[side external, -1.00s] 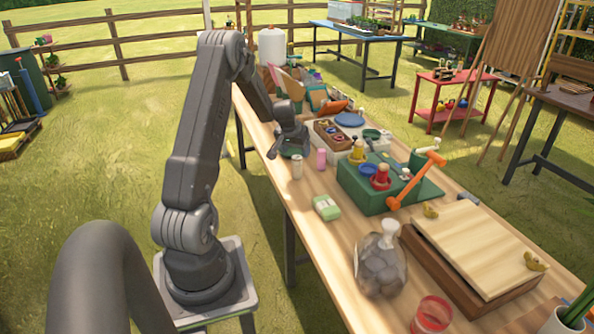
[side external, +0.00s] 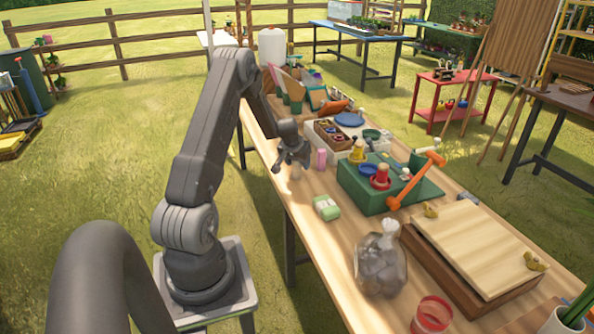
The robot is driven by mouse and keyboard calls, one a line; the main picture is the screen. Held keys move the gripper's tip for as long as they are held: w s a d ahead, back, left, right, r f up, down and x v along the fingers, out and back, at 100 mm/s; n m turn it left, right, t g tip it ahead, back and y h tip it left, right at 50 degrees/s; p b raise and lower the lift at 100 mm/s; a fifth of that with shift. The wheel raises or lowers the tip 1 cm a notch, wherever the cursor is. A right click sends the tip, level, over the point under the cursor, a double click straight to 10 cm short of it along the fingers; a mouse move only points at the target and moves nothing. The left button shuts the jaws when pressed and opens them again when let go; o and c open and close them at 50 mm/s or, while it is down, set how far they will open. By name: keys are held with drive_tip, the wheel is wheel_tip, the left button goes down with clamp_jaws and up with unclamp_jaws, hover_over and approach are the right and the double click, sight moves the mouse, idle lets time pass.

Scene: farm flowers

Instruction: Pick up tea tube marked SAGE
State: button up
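A small pale beige tube (side external: 296,174) stands upright near the left edge of the wooden table, its upper part hidden by my gripper. A pink tube (side external: 321,159) stands just to its right. No lettering is readable on either, so I cannot tell which is marked SAGE. My gripper (side external: 291,166) points down at the beige tube, with its fingers apart on either side of the tube's top. Whether the fingers touch it cannot be seen.
A green caddy (side external: 376,200) with bottles and an orange-handled tool stands to the right of the tubes. A clear bag of stones (side external: 381,265) and a wooden press (side external: 470,250) are nearer. Bare tabletop lies around the block.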

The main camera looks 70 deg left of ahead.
drive_tip(key=c, duration=0.7)
drive_tip(key=shift+r, duration=0.15)
wheel_tip(320, 180, up, 10)
drive_tip(key=shift+f, duration=0.1)
